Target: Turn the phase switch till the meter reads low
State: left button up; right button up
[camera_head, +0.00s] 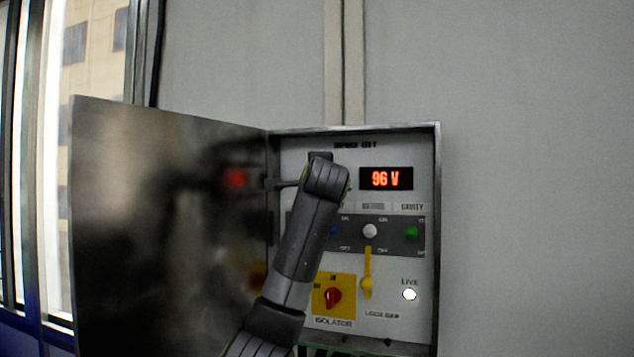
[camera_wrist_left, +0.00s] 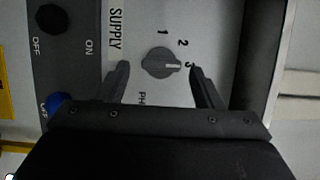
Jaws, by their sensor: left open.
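The phase switch (camera_wrist_left: 161,62) is a grey round knob on the white panel in the left wrist view. Its pale pointer mark faces the printed 3, with 1 and 2 printed around it. My left gripper (camera_wrist_left: 158,68) is open, one finger on each side of the knob, with gaps showing between fingers and knob. In the head view my left arm hides the switch and most of the gripper. The meter (camera_head: 386,179) shows 96 V in red digits. My right gripper is not in view.
The metal cabinet's door (camera_head: 165,230) stands open at left. Below the meter is a grey strip (camera_head: 400,245) with blue, white and green knobs. A yellow lever (camera_head: 367,280), a red isolator knob (camera_head: 333,296) and a lit LIVE lamp (camera_head: 409,295) sit lower.

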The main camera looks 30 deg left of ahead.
pick_arm(q)
jog(key=shift+s, duration=0.1)
jog(key=b+v, duration=0.9)
jog(key=v, duration=0.8)
jog(key=shift+d, duration=0.15)
